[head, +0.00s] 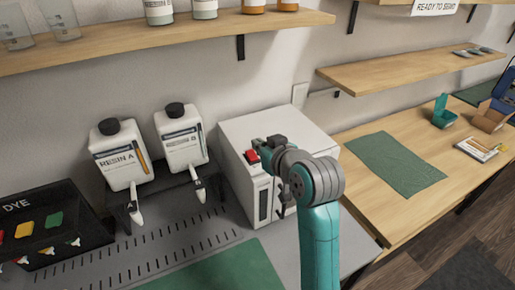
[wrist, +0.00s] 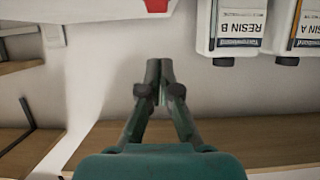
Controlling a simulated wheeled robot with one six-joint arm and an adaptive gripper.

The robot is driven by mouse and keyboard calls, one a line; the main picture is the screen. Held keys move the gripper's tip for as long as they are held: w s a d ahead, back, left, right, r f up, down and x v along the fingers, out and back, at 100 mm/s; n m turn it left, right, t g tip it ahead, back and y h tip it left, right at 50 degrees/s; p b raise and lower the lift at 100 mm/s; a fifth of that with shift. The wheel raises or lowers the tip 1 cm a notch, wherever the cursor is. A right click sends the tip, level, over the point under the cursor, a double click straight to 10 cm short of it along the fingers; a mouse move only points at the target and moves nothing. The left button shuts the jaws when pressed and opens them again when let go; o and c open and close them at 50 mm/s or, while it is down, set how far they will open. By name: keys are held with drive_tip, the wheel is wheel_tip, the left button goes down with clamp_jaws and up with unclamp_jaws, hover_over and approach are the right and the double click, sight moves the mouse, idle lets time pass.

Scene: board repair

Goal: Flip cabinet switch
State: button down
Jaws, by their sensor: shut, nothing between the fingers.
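The white cabinet (head: 285,130) stands on the grey bench in the head view. Its red switch (head: 252,156) is on the upper front face. My gripper (head: 270,145) is over the cabinet's top front edge, beside the switch and to its right; I cannot tell whether it touches. In the wrist view my gripper (wrist: 159,85) has its fingertips together with nothing between them. A red part, likely the switch (wrist: 157,5), shows at the top edge of that view, cut off, above the fingertips. The switch's exact position is too small to tell.
Two white resin bottles (head: 120,155) stand on a dark stand left of the cabinet. A dye rack (head: 50,225) is at far left. A wooden shelf (head: 160,45) runs above. A wooden table (head: 430,205) with a green mat (head: 395,163) is at right.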

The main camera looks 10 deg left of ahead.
drive_tip(key=s+d, duration=0.4)
drive_tip(key=s, duration=0.3)
drive_tip(key=shift+d+r, duration=0.15)
drive_tip(key=shift+d, duration=0.15)
drive_tip(key=shift+w, duration=0.1)
drive_tip(key=s+d+f+m+t+h, duration=0.1)
drive_tip(key=s+d+f+m, duration=0.1)
drive_tip(key=s+d+f, duration=0.4)
drive_tip(key=s+d+f+m+t+h, duration=0.1)
drive_tip(key=s+d+f+h, duration=0.15)
drive_tip(key=f, duration=0.55)
drive_tip(key=s+d+f+m+h, duration=0.1)
drive_tip(key=s+d+f+m, duration=0.1)
drive_tip(key=s+d+f, duration=0.35)
drive_tip(key=s+d+f+m+h, duration=0.1)
drive_tip(key=s+d, duration=0.2)
drive_tip(key=s, duration=1.1)
drive_tip(key=s+d+f+t+h, duration=0.1)
drive_tip(key=s+d+h, duration=0.1)
drive_tip(key=s, duration=1.2)
drive_tip(key=shift+d+m, duration=0.4)
drive_tip(key=shift+d, duration=0.4)
drive_tip(key=shift+s+f, duration=0.1)
